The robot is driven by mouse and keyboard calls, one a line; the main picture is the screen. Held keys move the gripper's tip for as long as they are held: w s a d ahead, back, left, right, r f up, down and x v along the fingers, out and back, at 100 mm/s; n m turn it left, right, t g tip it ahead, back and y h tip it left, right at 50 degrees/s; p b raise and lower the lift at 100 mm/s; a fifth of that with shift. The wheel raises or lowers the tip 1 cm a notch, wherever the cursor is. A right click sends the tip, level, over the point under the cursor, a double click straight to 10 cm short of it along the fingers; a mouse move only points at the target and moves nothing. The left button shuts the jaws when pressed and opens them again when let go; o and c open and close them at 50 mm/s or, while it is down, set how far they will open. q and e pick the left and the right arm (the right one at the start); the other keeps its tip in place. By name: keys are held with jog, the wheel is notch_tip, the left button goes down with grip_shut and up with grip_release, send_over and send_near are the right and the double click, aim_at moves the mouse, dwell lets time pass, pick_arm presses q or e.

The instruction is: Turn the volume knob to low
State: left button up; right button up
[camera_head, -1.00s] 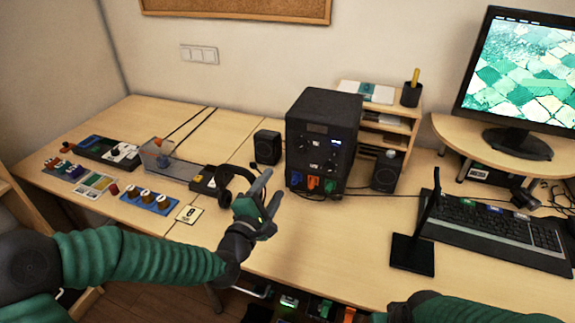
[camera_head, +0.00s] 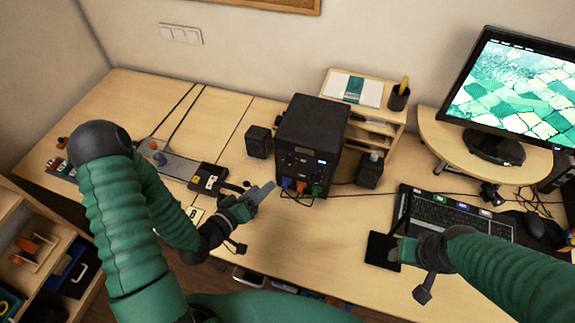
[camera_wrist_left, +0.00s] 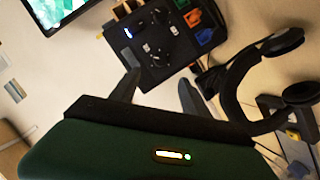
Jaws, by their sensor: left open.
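The black box unit (camera_head: 310,140) stands on the desk between two small speakers. Its front panel carries small round knobs and a lit blue display. In the left wrist view the panel (camera_wrist_left: 155,45) shows dark knobs with pale markings; I cannot tell which one is for volume. My left gripper (camera_head: 262,197) is open and empty, in front of the box and a little to its left. In the left wrist view its two fingers (camera_wrist_left: 157,92) are apart, pointing toward the panel without visible contact. My right gripper (camera_head: 412,248) is beside the black stand; its jaws are unclear.
Blue, orange and green plugs (camera_head: 301,187) sit along the box's lower front. Black headphones (camera_wrist_left: 265,70) lie close to my left gripper. Speakers (camera_head: 259,142) (camera_head: 370,170) flank the box. A black stand (camera_head: 381,250) and keyboard (camera_head: 455,215) are at right. The front middle desk is clear.

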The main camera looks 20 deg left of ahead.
pick_arm(q)
jog(key=b, duration=0.7)
send_near(287, 165)
jog(key=w+f, duration=0.1)
jog(key=x, duration=0.4)
jog(key=p+x, duration=0.1)
jog(key=x, duration=0.1)
jog(key=shift+w+d+r, duration=0.15)
jog(key=shift+w+r, duration=0.05)
jog(key=shift+w, duration=0.15)
jog(key=shift+w+d+f, duration=0.2)
jog(key=shift+w, duration=0.25)
jog(key=shift+s+r, duration=0.1)
jog(key=shift+c, duration=0.7)
grip_shut()
pick_arm(e)
jog(key=s+x, duration=0.1)
jog(key=x, duration=0.6)
jog(key=shift+s+f, duration=0.2)
jog(key=shift+f, duration=0.35)
